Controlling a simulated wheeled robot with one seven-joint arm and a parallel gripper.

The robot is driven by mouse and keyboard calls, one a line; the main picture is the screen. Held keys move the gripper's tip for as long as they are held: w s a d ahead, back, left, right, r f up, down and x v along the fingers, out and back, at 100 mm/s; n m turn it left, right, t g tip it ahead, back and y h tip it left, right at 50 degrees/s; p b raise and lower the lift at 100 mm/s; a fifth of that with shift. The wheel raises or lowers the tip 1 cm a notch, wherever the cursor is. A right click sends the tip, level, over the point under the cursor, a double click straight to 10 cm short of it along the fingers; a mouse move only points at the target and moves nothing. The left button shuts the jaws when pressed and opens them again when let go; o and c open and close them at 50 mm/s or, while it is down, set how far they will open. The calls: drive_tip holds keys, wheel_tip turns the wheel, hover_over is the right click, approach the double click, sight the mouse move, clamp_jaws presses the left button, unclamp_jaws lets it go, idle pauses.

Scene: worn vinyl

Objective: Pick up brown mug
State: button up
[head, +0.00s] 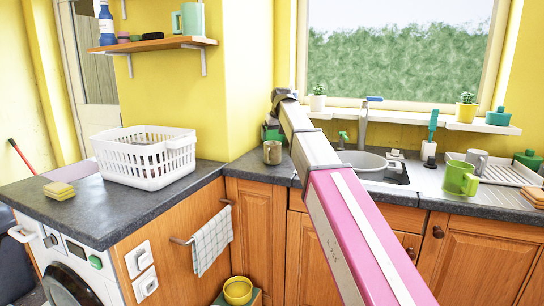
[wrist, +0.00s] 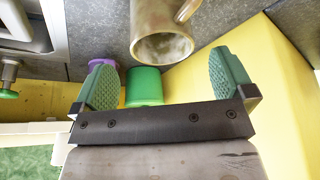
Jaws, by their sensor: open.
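The brown mug (head: 272,152) stands on the dark counter in the corner, left of the sink. In the wrist view the brown mug (wrist: 163,48) is at top centre, its open rim facing the camera and its handle to the upper right. My gripper (wrist: 166,80) is open, with a green padded finger on each side. The mug lies ahead of the gap between the fingers, and nothing is gripped. In the head view my arm reaches to the corner above the mug; the fingers cannot be made out clearly there.
A green container (wrist: 143,87) and a purple item (wrist: 103,64) are close to the fingers. A white laundry basket (head: 145,155) stands on the left counter. The sink (head: 362,162) and a green mug (head: 457,178) are to the right. Yellow walls close in the corner.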

sight(273, 150)
drive_tip(key=x, duration=0.8)
drive_tip(key=shift+s+f, duration=0.25)
drive_tip(key=c, duration=1)
